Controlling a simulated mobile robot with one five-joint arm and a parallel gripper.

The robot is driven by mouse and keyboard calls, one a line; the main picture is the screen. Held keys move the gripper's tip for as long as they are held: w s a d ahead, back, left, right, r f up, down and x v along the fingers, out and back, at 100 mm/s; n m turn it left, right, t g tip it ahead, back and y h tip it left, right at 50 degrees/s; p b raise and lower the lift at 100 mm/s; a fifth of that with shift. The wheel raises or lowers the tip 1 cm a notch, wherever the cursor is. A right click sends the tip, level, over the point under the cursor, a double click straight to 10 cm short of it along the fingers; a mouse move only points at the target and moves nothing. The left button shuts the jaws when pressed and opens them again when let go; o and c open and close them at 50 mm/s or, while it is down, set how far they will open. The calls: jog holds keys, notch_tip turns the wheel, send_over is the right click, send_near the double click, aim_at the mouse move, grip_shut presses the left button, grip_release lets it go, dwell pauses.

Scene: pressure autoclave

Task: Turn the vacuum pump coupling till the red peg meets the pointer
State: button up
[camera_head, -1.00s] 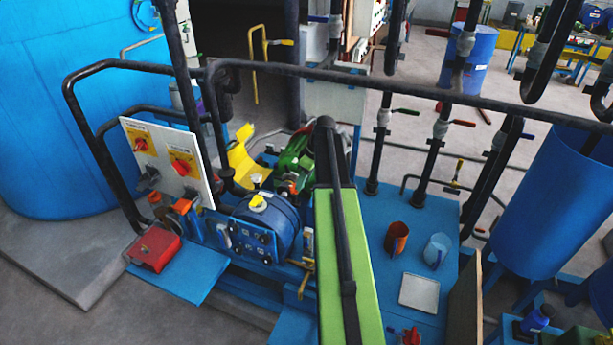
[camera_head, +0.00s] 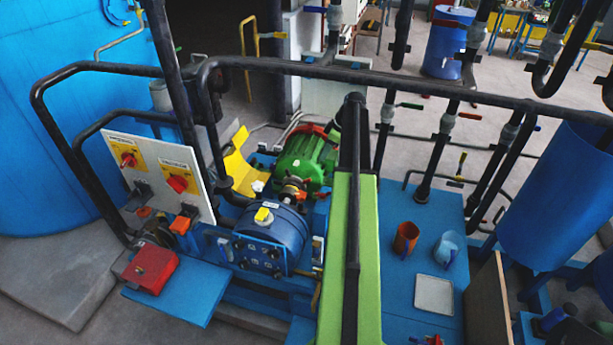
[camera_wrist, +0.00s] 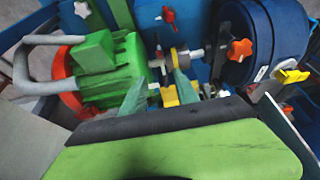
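The vacuum pump coupling (camera_head: 290,191) sits on the shaft between the green motor (camera_head: 305,160) and the blue pump body (camera_head: 270,232). In the wrist view the coupling (camera_wrist: 174,60) shows as a small yellowish disc on a metal shaft. A red winged part (camera_wrist: 168,14) stands beyond it; I cannot tell whether this is the red peg. I cannot make out the pointer. My gripper (camera_wrist: 159,82) shows two grey-green fingers, spread apart and empty, on the near side of the coupling.
A black pipe rail (camera_head: 400,82) crosses above the pump. A switch panel (camera_head: 160,175) and red box (camera_head: 150,268) stand left. A brown cup (camera_head: 405,238), blue jug (camera_head: 447,248) and white tray (camera_head: 434,295) rest on the blue bench right. An orange star knob (camera_wrist: 240,48) sits on the pump.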

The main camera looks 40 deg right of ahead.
aim_at(309, 179)
jog(key=b+x, duration=1.6)
jog(key=x, duration=0.1)
jog(key=shift+f, duration=0.2)
jog(key=shift+r, duration=0.1)
jog(key=shift+c, duration=0.2)
grip_shut()
dwell(0.4)
